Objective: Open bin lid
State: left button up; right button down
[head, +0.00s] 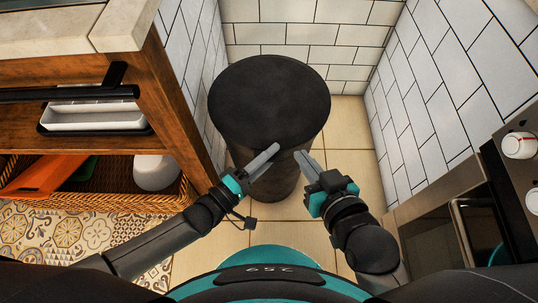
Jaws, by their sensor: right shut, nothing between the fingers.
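The bin (270,182) is a dark grey-black cylinder standing on the tiled floor in the alcove in front of me. Its round flat lid (270,95) is down on top. My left gripper (277,150) is at the bin's near side, below the lid rim, and covers part of the bin wall. I cannot tell whether its fingers are fully together or touch the bin. My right gripper (300,153) is shut and empty, just right of the left one, at the bin's near right side. Contact there is also unclear.
A wooden shelf unit (165,100) with a white tray (95,117) and a wicker basket (120,204) stands close on the left. White tiled walls (425,90) enclose the bin. An appliance with a knob (520,145) is at right. Bare floor (352,180) shows right of the bin.

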pick_arm(q)
grip_shut()
dwell(0.3)
dwell(1.1)
